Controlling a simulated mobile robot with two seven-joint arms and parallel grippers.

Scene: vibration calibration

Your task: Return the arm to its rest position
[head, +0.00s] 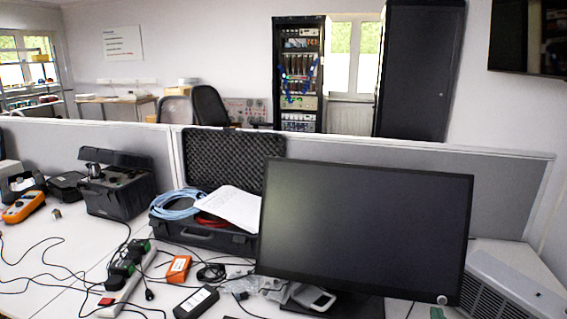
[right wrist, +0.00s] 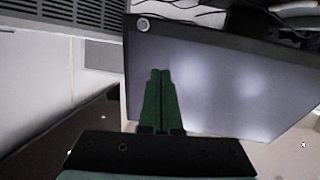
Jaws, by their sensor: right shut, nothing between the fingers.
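My right gripper (right wrist: 160,72) shows in the right wrist view with its two green fingers together and nothing between them. It is in front of the dark monitor (right wrist: 215,80), whose corner with a round button is just left of and above the fingertips. I cannot tell the exact gap between them. In the head view the monitor (head: 365,225) stands upright on the desk at right of centre. Only a small bit near the bottom edge there may be my right gripper (head: 437,313). My left gripper is in neither view.
A grey slotted unit (head: 505,290) lies right of the monitor. An open black case (head: 205,238) with cables and paper, a black toolbox (head: 118,190), an orange meter (head: 24,206), a power strip (head: 125,285) and loose cables crowd the desk. A grey partition (head: 510,185) stands behind.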

